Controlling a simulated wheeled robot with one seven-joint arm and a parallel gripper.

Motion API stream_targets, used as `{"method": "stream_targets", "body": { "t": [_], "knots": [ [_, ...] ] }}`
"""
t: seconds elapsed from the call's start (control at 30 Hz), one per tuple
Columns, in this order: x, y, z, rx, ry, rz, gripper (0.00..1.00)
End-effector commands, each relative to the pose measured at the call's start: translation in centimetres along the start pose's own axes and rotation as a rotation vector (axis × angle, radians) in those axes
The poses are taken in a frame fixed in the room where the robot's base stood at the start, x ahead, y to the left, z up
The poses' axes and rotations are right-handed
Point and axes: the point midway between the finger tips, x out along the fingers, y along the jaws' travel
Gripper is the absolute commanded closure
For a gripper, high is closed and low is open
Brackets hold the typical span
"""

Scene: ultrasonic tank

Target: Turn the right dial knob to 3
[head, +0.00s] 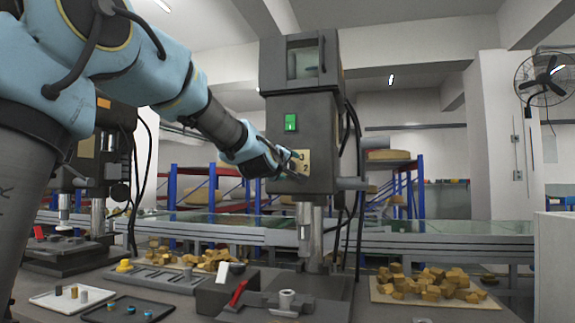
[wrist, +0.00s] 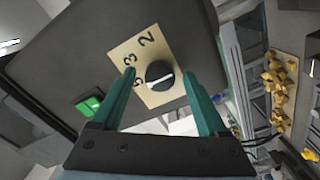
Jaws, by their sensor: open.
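The dial knob (wrist: 160,75) is round and black with a white line across it, running roughly left to right in the wrist view. It sits on a tan plate (wrist: 148,48) showing 2, 3 and a partly hidden numeral that looks like 5. In the head view the plate (head: 304,157) is on the right machine's front, and my gripper hides the knob. My gripper (wrist: 158,74) is open, its teal fingers on either side of the knob with gaps visible. It also shows in the head view (head: 280,160). I cannot tell whether the tips reach knob depth.
A green switch (head: 291,122) is above the dial on the machine (head: 300,75). A similar machine (head: 98,160) stands at left. Below are trays (head: 75,298) with small parts, a red-handled vise (head: 240,292) and a board of tan blocks (head: 430,285).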

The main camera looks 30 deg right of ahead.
Motion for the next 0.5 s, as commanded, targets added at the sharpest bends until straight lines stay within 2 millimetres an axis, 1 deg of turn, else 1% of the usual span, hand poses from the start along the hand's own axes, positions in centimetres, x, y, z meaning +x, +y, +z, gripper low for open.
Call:
{"method": "stream_targets", "body": {
  "t": [0.2,0.5],
  "knots": [
    [0.01,-0.01,0.03,0.001,0.0,0.0,0.23],
    [-0.01,0.0,0.04,0.001,-0.001,0.0,0.57]
  ]
}}
